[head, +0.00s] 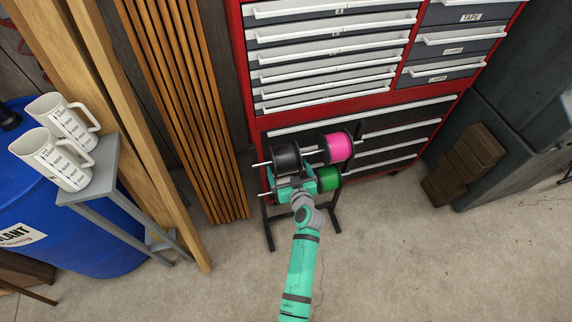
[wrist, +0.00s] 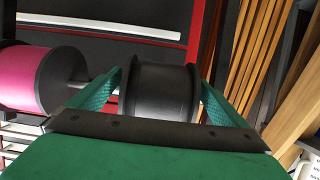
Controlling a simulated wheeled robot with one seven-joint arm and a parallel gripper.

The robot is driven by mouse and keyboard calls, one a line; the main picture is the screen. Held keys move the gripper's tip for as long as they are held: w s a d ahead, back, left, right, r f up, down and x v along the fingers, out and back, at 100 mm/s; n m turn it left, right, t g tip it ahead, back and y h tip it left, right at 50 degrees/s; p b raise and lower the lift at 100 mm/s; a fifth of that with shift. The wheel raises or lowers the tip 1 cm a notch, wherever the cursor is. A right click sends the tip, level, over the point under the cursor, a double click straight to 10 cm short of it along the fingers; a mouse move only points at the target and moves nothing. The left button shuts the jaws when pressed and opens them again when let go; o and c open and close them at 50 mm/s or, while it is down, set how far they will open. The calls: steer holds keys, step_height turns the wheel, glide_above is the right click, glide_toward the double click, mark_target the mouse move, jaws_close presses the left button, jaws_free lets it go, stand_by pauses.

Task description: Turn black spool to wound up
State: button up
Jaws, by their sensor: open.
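The black spool (head: 285,157) sits on the left of the upper rod of a spool stand (head: 268,215), beside a pink spool. In the wrist view the black spool (wrist: 158,95) looks bare, with dark flanges at both ends. My gripper (head: 294,179) is at the front of the stand. In the wrist view its two green fingers (wrist: 163,82) are open, one beside each end of the black spool. I cannot tell whether they touch it. The spool's lower part is hidden behind my gripper's body.
The pink spool (head: 337,147) is right of the black one, and a green spool (head: 328,180) is below. A red tool chest (head: 247,75) stands close behind. Wooden slats (head: 190,110) lean at the left. The floor (head: 430,260) at the right front is clear.

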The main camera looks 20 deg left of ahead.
steer(key=v, duration=0.8)
stand_by(0.4)
steer(key=s+d+f+m+t+h, duration=0.1)
steer(key=s+d+m+h, duration=0.15)
steer(key=s+d, duration=0.55)
steer(key=s+d+f+m+t+h, duration=0.1)
steer(key=s+d+h, duration=0.3)
steer(key=s, duration=0.6)
steer(key=s+d+r+m, duration=0.1)
steer(key=s+r, duration=0.6)
steer(key=s, duration=0.2)
steer(key=s+d+r+m+t+h, duration=0.1)
steer(key=s+r+m, duration=0.1)
steer(key=s+r, duration=0.5)
steer(key=s, duration=0.3)
steer(key=shift+t, duration=0.3)
steer(key=shift+h, duration=0.25)
